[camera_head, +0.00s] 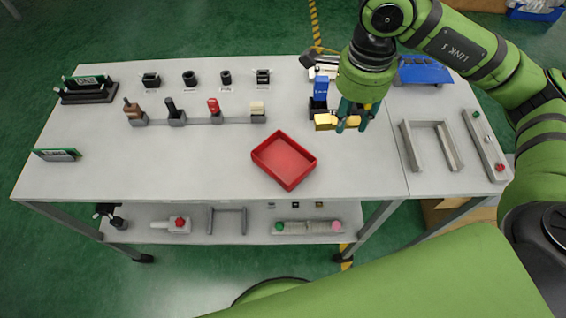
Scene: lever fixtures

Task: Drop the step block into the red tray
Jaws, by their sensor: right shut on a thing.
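The red tray (284,160) lies on the white table, left of and nearer than my right gripper. It is empty. My right gripper (353,123) points down over the right part of the table, shut on a gold-yellow block (325,122) that I take for the step block. The block sticks out to the left of the fingers, and part of it is hidden behind them. It appears to be above the table, to the right of and beyond the tray; its exact height is hard to tell. My left gripper is not in view.
A blue and black fixture (320,92) stands just behind the block. A row of lever fixtures (177,115) is left of the tray's far side. A grey frame (408,147) lies at the right.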

